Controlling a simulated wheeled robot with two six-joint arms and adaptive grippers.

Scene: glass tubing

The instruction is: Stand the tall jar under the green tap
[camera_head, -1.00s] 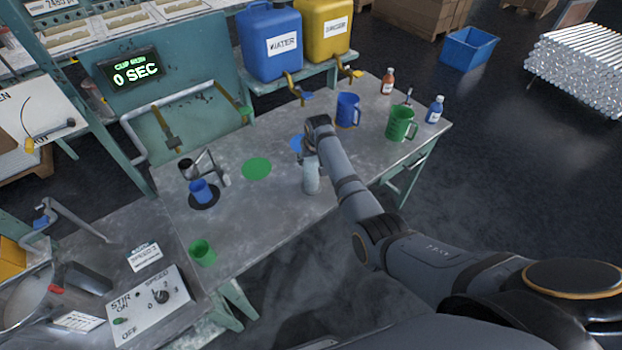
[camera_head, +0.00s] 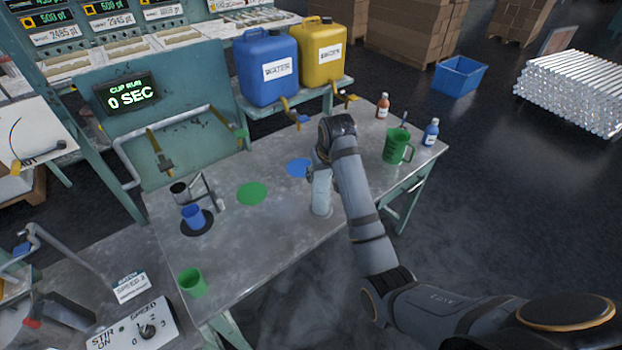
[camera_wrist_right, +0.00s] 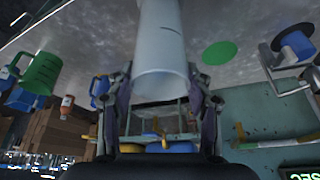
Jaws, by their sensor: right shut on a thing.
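The tall jar (camera_head: 321,194) is a pale, cloudy cylinder near the front edge of the metal bench. My right gripper (camera_head: 317,167) is shut on it. In the right wrist view the jar (camera_wrist_right: 160,45) sits between the two fingers of the gripper (camera_wrist_right: 162,95). I cannot tell whether its base touches the bench. The green tap (camera_head: 241,133) is on the pipework at the back of the bench, to the left of the jar. A green disc (camera_head: 252,193) marks the bench top in front of it. My left gripper is not in view.
A blue disc (camera_head: 299,167) lies behind the jar. A blue cup (camera_head: 192,215) and a green cup (camera_head: 192,282) stand left. A green mug (camera_head: 397,146) and bottles stand right. Bench between jar and green disc is clear.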

